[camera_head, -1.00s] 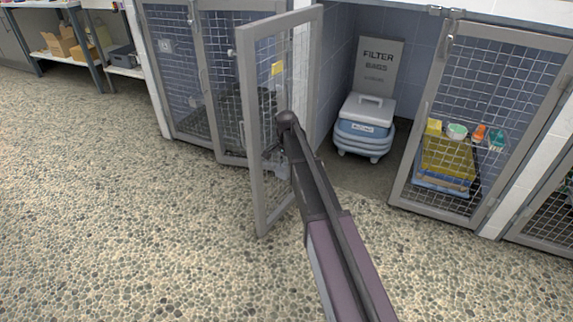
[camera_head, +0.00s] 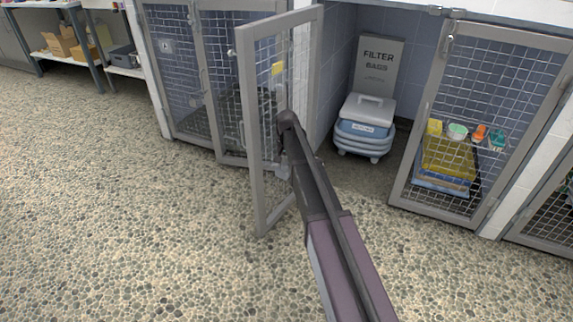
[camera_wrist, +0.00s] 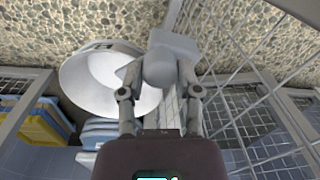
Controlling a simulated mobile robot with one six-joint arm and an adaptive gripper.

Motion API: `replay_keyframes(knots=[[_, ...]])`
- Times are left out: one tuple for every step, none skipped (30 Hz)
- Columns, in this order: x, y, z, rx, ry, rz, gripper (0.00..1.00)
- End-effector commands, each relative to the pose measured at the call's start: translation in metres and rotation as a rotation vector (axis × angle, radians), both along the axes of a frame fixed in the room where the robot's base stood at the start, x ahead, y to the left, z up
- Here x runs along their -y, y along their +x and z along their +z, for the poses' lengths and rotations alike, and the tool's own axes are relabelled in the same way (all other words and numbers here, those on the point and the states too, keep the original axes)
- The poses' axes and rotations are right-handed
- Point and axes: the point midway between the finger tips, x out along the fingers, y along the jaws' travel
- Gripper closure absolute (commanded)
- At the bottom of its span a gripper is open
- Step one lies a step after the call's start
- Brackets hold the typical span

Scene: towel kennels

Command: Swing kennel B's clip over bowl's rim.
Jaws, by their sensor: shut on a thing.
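In the wrist view a white round bowl (camera_wrist: 85,82) sits against the mesh door, its rim facing me. A grey clip (camera_wrist: 174,43) with a rounded end lies at the bowl's right rim. My gripper (camera_wrist: 160,95) is shut on the clip's rounded end, which fills the space between its fingers. The clip overlaps the rim in the picture; I cannot tell whether it touches it. My arm hides most of the clip and bowl there.
Behind the door, the open kennel holds a lidded blue and white container (camera_head: 364,127) and a "FILTER BAGS" box (camera_head: 379,58). A closed mesh door (camera_head: 405,165) at right has a yellow crate (camera_head: 447,160) behind it. The pebbled floor (camera_head: 130,240) in front is clear.

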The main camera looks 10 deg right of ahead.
Motion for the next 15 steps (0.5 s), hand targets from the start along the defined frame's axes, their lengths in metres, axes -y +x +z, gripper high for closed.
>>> replay_keyframes(knots=[[-0.0007,-0.0011,-0.0003,-0.003,0.001,0.036,1.0],[-0.0008,-0.0012,-0.0003,-0.003,0.002,0.059,1.0],[-0.0008,-0.0012,-0.0003,-0.003,0.002,0.088,1.0],[-0.0008,-0.0012,-0.0003,-0.003,0.002,0.107,1.0],[-0.0007,-0.0011,-0.0003,-0.003,0.002,0.126,1.0],[-0.0008,-0.0012,-0.0003,-0.003,0.002,0.15,1.0],[-0.0008,-0.0012,-0.0003,-0.003,0.002,0.166,1.0],[-0.0007,-0.0013,-0.0003,-0.003,0.002,0.181,1.0],[-0.0007,-0.0013,-0.0003,-0.003,0.002,0.198,1.0],[-0.0008,-0.0013,-0.0003,-0.003,0.002,0.21,1.0],[-0.0008,-0.0014,-0.0003,-0.004,0.002,0.219,1.0],[-0.0008,-0.0014,-0.0003,-0.003,0.002,0.232,1.0],[-0.0008,-0.0014,-0.0003,-0.003,0.002,0.239,1.0],[-0.0008,-0.0014,-0.0003,-0.004,0.002,0.244,1.0],[-0.0008,-0.0014,-0.0003,-0.004,0.002,0.25,1.0]])
